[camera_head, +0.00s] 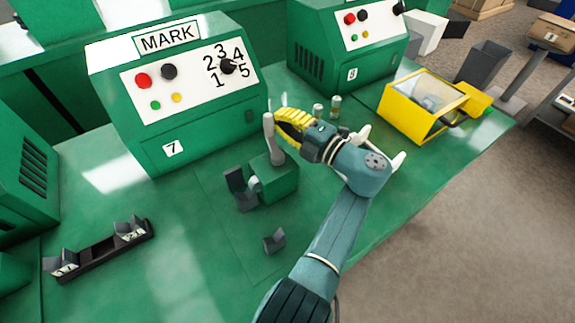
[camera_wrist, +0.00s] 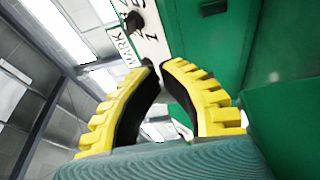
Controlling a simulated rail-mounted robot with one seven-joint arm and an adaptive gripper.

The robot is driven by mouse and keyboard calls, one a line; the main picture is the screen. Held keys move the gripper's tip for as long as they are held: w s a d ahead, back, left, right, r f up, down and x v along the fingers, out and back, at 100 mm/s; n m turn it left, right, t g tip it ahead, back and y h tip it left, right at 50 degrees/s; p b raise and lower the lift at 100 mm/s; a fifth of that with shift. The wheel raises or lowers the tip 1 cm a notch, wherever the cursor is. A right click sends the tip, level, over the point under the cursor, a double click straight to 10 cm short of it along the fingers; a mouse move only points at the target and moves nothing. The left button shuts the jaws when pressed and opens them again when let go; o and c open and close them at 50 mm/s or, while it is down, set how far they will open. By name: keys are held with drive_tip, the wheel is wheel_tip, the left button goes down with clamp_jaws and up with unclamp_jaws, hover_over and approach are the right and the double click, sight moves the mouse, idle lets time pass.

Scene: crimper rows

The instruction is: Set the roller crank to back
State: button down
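The roller crank (camera_head: 270,135) is a light grey lever standing nearly upright on a small green block (camera_head: 272,178) on the green bench in front of the machine numbered 7. My gripper (camera_head: 283,124), with yellow ribbed fingers, is just right of the crank's upper end in the head view. I cannot tell whether it touches the crank. In the wrist view, the fingertips (camera_wrist: 162,68) are close together with a narrow gap between them, and I see no crank held there.
The machine marked MARK (camera_head: 185,85) stands behind the crank, with buttons and a numbered dial. A dark rack (camera_head: 100,252) and a small grey block (camera_head: 274,241) lie on the bench. A yellow box (camera_head: 405,112) is at right.

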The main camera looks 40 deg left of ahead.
drive_tip(key=w+d, duration=0.1)
drive_tip(key=d, duration=1.1)
drive_tip(key=shift+f, duration=0.3)
